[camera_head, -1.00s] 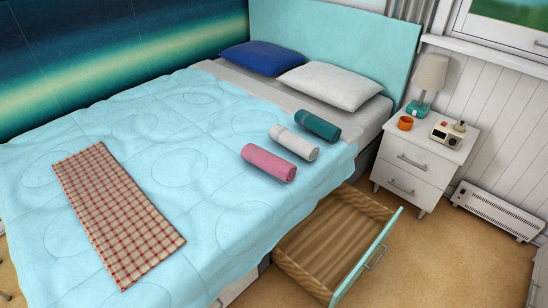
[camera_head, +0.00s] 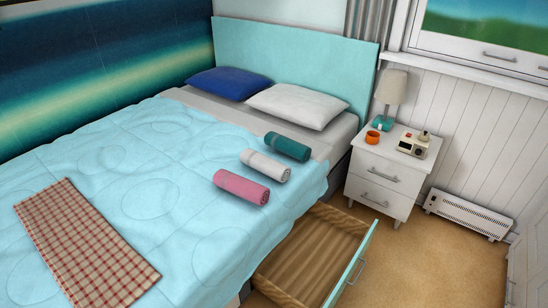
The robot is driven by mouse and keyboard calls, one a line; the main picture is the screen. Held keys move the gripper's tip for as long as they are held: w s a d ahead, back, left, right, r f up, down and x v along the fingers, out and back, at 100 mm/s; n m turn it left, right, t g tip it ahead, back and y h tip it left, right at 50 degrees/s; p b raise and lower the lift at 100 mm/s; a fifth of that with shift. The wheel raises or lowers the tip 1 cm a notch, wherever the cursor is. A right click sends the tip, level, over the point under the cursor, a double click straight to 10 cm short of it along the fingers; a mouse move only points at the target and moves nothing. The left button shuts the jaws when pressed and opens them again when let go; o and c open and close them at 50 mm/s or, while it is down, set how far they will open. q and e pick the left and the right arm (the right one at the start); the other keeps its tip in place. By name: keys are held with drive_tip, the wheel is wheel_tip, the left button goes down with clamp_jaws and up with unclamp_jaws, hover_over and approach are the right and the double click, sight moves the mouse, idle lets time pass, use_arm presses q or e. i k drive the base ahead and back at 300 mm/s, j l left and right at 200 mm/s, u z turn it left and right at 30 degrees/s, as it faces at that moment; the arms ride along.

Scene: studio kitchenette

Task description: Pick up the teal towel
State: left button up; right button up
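The teal towel (camera_head: 287,146) is rolled up and lies on the light-blue bed cover, near the bed's right edge and below the white pillow. A white rolled towel (camera_head: 265,166) lies just in front of it, and a pink rolled towel (camera_head: 241,187) lies in front of that. The three lie in a diagonal row. Neither of my grippers is in view.
An open, empty wooden drawer (camera_head: 312,258) juts out from under the bed below the towels. Carpet (camera_head: 410,250) is clear right of the drawer.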

sight(296, 150)
drive_tip(key=i+l, duration=0.25)
drive_tip(key=l, duration=0.2)
drive_tip(key=i+l+u, duration=0.1)
drive_tip(key=i+l, duration=0.15)
drive_tip(key=l, duration=0.15)
drive_tip(key=i+l, duration=0.2)
drive_tip(key=l, duration=0.25)
drive_tip(key=i+l+u, duration=0.15)
drive_tip(key=l, duration=0.3)
drive_tip(key=i+l, duration=0.3)
drive_tip(key=l, duration=0.15)
drive_tip(key=i+l+u, duration=0.1)
drive_tip(key=l, duration=0.4)
drive_tip(key=i+l, duration=0.25)
drive_tip(key=l, duration=0.25)
drive_tip(key=i+l+u, duration=0.1)
drive_tip(key=l, duration=0.35)
drive_tip(key=i, duration=0.1)
